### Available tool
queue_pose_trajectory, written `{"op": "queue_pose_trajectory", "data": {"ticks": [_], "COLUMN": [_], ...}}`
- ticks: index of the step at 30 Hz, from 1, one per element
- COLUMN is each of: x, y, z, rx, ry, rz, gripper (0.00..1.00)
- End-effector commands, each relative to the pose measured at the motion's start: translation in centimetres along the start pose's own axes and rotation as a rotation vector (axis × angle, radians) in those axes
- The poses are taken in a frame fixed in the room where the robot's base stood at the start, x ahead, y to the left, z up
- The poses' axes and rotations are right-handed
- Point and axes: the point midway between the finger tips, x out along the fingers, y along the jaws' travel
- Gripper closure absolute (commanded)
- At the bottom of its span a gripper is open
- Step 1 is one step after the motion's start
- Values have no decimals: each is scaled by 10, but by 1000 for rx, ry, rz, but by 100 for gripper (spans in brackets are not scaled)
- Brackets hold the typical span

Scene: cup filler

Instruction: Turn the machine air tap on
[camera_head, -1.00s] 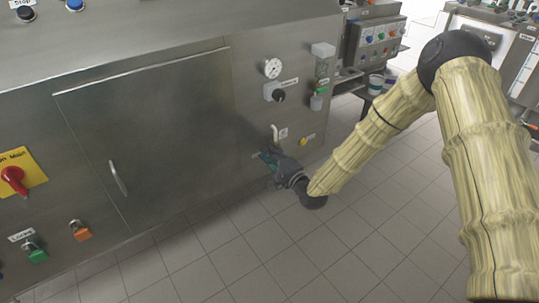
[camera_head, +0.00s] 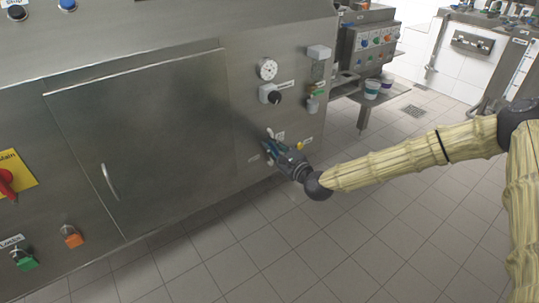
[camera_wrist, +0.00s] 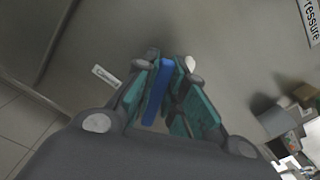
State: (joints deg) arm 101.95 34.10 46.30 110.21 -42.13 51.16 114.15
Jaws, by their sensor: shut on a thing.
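The air tap is on the lower right of the machine's steel front. Its blue handle (camera_wrist: 157,92) shows between my fingers in the wrist view, with a pale pipe end (camera_wrist: 190,63) just beside it. My gripper (camera_head: 269,148) is at the tap in the head view and hides most of it. In the wrist view my gripper (camera_wrist: 168,85) is shut on the blue handle, with teal finger pads on both sides. A small white label (camera_wrist: 105,76) is on the panel to the left, too blurred to read surely.
A pressure gauge (camera_head: 267,69) and a black knob (camera_head: 274,97) sit above the tap. A yellow knob (camera_head: 300,146) is close to its right. A large cabinet door (camera_head: 150,130) is to the left. The tiled floor (camera_head: 300,240) in front is clear.

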Motion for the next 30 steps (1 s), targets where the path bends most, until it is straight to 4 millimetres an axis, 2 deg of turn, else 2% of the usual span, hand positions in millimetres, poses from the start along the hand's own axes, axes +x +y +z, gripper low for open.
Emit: {"op": "queue_pose_trajectory", "data": {"ticks": [1,15,30], "x": [-1,-1,-1], "y": [-1,-18,-24], "z": [-8,-11,-10], "rx": [45,395,506], "ry": [3,4,5], "rz": [-3,-3,-1], "gripper": [100,100,100]}}
